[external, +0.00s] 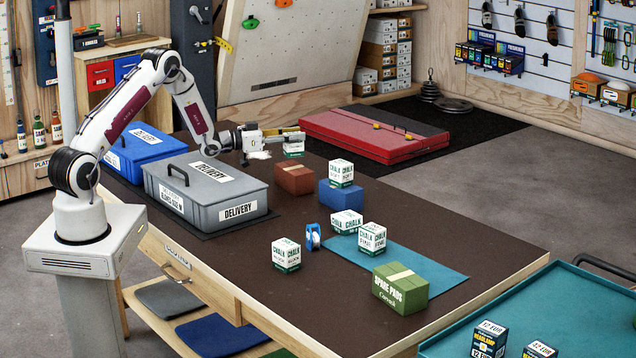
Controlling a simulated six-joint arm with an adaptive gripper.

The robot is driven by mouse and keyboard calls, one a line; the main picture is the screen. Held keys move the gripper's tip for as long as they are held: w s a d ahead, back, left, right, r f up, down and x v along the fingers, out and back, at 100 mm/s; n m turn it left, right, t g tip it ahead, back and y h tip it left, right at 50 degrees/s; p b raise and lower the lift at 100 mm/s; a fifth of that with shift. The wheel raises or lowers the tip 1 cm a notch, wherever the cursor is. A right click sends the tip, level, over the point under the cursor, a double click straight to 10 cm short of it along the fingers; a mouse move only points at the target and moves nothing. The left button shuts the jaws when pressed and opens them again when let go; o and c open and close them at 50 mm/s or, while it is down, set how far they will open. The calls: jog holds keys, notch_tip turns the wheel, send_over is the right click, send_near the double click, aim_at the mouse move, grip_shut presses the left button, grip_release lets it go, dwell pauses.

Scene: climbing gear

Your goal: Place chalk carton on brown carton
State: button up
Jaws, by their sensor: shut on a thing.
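My gripper (291,138) is shut on a white-and-green chalk carton (293,149). Most of this carton is hidden behind the fingers; only its lower part shows. The brown carton (294,180) stands on the dark table, and the held carton appears above it in the picture. I cannot tell the exact gap or alignment between them from this one view. The top of the brown carton looks bare, with a lighter tape strip.
One chalk carton (340,172) sits on a blue carton (341,196). Other chalk cartons (286,256) stand nearer, two around the teal mat (436,272). A blue tape roll (313,237), green carton (400,290) and grey delivery box (205,190) are also on the table.

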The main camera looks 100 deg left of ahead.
aim_at(285, 147)
jog(key=shift+f, duration=0.15)
jog(key=shift+f, duration=1.8)
jog(key=shift+f, duration=0.1)
jog(key=o, duration=1.2)
jog(key=shift+o, duration=0.2)
